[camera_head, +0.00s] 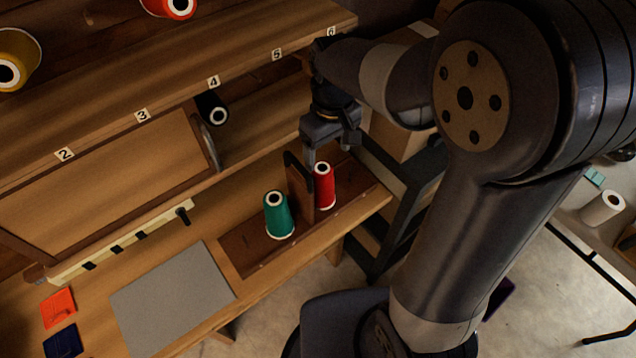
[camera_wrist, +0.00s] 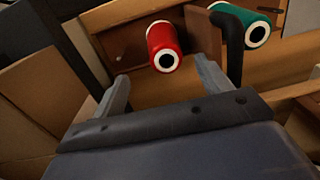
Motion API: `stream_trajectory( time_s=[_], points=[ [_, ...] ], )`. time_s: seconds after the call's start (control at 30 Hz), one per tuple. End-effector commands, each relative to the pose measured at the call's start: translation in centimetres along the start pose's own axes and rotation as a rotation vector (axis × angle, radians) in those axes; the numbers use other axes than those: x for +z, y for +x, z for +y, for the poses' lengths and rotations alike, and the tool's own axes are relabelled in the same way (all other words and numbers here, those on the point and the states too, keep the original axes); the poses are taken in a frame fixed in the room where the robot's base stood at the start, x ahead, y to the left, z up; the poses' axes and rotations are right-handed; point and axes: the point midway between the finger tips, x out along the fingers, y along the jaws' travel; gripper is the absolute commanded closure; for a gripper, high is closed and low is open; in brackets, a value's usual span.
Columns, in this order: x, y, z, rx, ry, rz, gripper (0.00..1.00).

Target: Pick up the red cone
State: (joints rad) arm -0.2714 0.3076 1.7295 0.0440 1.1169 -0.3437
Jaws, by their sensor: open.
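The red cone (camera_head: 324,186) is a spool of red thread standing upright on a dark wooden board, right of a small upright divider. It also shows in the wrist view (camera_wrist: 162,45), beyond the fingers and roughly between them. My gripper (camera_head: 328,150) is open and empty, just above and behind the red cone in the head view. In the wrist view its two fingers (camera_wrist: 162,92) are apart, with nothing between them. A green cone (camera_head: 278,215) stands on the same board, left of the divider. It shows in the wrist view (camera_wrist: 245,24).
The wooden divider (camera_head: 299,187) stands between the two cones, close to the red one. A numbered shelf (camera_head: 180,100) overhangs the bench at the back. A black cone (camera_head: 212,108) sits on a lower shelf. A grey mat (camera_head: 172,298) lies on the bench at left.

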Motion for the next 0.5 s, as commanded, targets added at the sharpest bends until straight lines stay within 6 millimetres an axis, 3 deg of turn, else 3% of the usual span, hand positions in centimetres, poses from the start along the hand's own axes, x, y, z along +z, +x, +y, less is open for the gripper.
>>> stream_trajectory(
  time_s=[0.2, 0.5],
  points=[
    [0.1, 4.0, -0.1, -0.003, 0.0, -0.006, 0.27],
    [0.1, 6.5, -0.2, -0.002, 0.0, -0.005, 0.27]
  ],
)
